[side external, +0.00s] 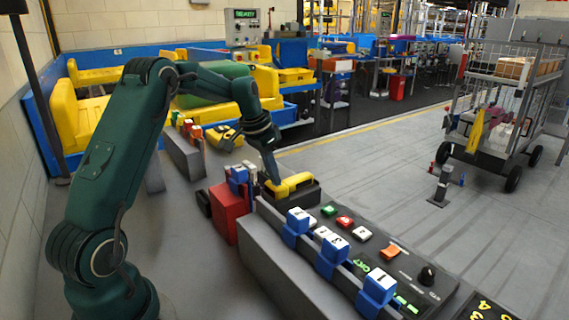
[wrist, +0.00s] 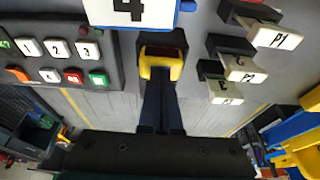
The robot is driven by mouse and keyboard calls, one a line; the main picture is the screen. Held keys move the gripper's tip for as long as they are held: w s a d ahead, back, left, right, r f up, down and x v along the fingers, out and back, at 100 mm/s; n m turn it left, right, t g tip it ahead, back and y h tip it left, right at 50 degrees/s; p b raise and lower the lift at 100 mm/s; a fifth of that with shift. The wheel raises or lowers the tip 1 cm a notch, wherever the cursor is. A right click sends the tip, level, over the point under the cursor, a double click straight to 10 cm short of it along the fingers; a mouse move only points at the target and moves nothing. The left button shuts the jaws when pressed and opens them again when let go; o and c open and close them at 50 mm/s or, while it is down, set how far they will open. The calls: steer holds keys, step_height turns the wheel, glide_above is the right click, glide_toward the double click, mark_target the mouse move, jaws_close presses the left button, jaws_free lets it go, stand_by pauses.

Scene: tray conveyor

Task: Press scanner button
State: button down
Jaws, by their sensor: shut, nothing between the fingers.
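My gripper (side external: 273,181) points down at the device's left end. In the wrist view my gripper (wrist: 161,84) is shut and empty, its fingertips at the yellow frame's lower edge. I cannot tell whether they touch it. No separate scanner button can be made out with certainty.
A dark button panel (side external: 405,262) with white, red, green and orange buttons lies right of the device. Blue numbered blocks (side external: 378,286) line its near edge. A red box (side external: 229,209) stands left. In the wrist view, a "4" plate (wrist: 130,12) is close above; P1 and P2 tags (wrist: 273,36) are right.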

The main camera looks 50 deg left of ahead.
steer(key=shift+s, duration=0.2)
steer(key=w+v, duration=0.1)
steer(key=v, duration=1.2)
steer(key=shift+w+r, duration=0.15)
steer(key=shift+r, duration=0.45)
